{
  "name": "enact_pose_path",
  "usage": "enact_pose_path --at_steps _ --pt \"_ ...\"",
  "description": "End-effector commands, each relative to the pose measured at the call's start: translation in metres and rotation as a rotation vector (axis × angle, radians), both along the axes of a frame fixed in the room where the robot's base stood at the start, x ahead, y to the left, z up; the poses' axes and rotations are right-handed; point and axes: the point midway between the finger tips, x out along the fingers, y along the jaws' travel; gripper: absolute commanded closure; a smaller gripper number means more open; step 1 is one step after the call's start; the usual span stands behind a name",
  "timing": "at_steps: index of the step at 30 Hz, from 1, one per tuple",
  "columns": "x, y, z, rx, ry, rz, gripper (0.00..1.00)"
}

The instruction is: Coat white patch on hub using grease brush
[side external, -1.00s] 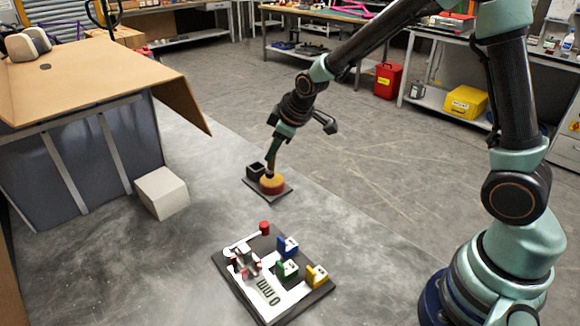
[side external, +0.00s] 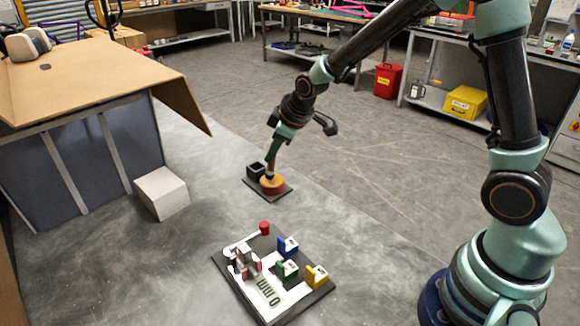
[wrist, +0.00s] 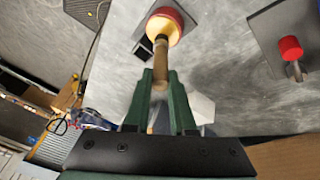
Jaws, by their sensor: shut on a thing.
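My gripper (side external: 273,152) is shut on the wooden handle of the grease brush (wrist: 160,62), which points down and slightly tilted in the side view. The round hub (side external: 272,184), with a yellow-orange top and red side, sits on a small dark plate (side external: 281,194). The brush's dark lower end is at the hub's top; I cannot tell whether the bristles touch it. In the wrist view the hub (wrist: 171,23) shows beyond the brush tip, between my green fingers. I cannot make out the white patch in either view.
A small black open box (side external: 256,170) stands beside the hub. In front lies a dark board (side external: 318,294) with blue, green and yellow blocks and a red knob (side external: 264,227). A white block (side external: 163,193) stands at left, by a wooden-topped bench (side external: 90,80).

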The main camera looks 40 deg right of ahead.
Motion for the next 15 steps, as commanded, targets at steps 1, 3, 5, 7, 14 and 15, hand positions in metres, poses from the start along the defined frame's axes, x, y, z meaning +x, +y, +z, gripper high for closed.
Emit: enact_pose_path --at_steps 1,3,5,7,14,15 --pt "-0.0001 0.0 -0.0007 0.0 0.0 0.0 1.0" --pt "0.0 0.0 -0.0015 0.0 0.0 0.0 1.0" --pt "-0.0001 0.0 -0.0022 0.0 0.0 0.0 1.0" --pt "-0.0001 0.0 -0.0029 0.0 0.0 0.0 1.0" --pt "-0.0002 0.0 -0.0057 0.0 0.001 0.0 1.0" --pt "-0.0002 0.0 -0.0061 0.0 0.001 0.0 1.0"
